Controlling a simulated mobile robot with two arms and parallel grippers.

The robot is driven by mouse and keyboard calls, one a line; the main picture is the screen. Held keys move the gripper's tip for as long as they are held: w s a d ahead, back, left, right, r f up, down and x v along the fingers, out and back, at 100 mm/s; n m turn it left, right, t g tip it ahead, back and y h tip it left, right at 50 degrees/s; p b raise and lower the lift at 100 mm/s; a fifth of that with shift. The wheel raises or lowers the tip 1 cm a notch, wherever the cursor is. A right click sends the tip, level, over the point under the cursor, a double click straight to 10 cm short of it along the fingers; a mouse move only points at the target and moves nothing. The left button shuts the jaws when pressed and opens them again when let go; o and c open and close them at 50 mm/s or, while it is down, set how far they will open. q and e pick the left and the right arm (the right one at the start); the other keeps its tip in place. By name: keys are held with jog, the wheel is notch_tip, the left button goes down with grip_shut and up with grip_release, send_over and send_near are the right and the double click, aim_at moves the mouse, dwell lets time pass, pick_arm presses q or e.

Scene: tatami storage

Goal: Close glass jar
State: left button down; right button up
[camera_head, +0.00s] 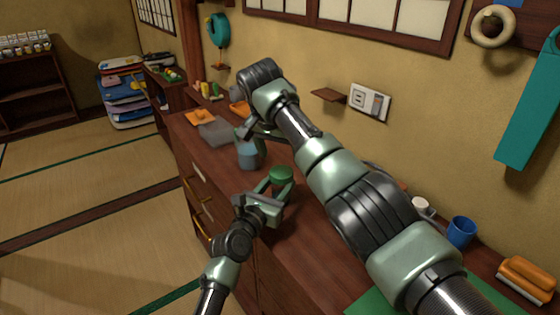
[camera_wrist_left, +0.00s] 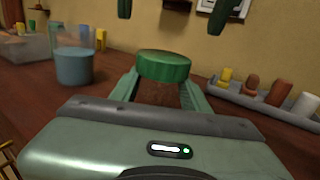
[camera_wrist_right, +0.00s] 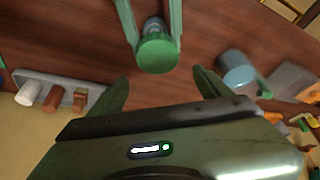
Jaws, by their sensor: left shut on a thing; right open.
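A round green lid (camera_head: 281,175) tops the glass jar in my left gripper (camera_head: 273,190). In the left wrist view the lid (camera_wrist_left: 163,66) sits level above the two fingers. The jar body (camera_wrist_left: 160,94) between them is see-through or brownish and mostly hidden. I cannot tell whether the lid is fully seated. My left gripper is shut on the jar. My right gripper (camera_wrist_left: 173,14) is open and empty; its fingertips hang above and behind the lid, apart from it. In the right wrist view the lid (camera_wrist_right: 157,54) lies beyond the open fingers.
A glass container with blue contents (camera_wrist_left: 75,62) stands left of the jar on the wooden counter. A grey tray (camera_wrist_left: 262,112) with small pieces lies to the right. A blue mug (camera_head: 461,231) stands farther along the counter. The wall bounds the back.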

jog(key=o, duration=0.5)
jog(key=shift+c, duration=0.2)
jog(key=v, duration=1.2)
jog(key=shift+a, duration=0.1)
pick_arm(q)
jog(key=c, duration=0.6)
grip_release()
jog(key=shift+c, duration=0.2)
jog(key=v, duration=0.7)
jog(key=shift+s+a, duration=0.2)
jog(key=shift+s, duration=0.15)
pick_arm(e)
jog(key=shift+r, duration=0.15)
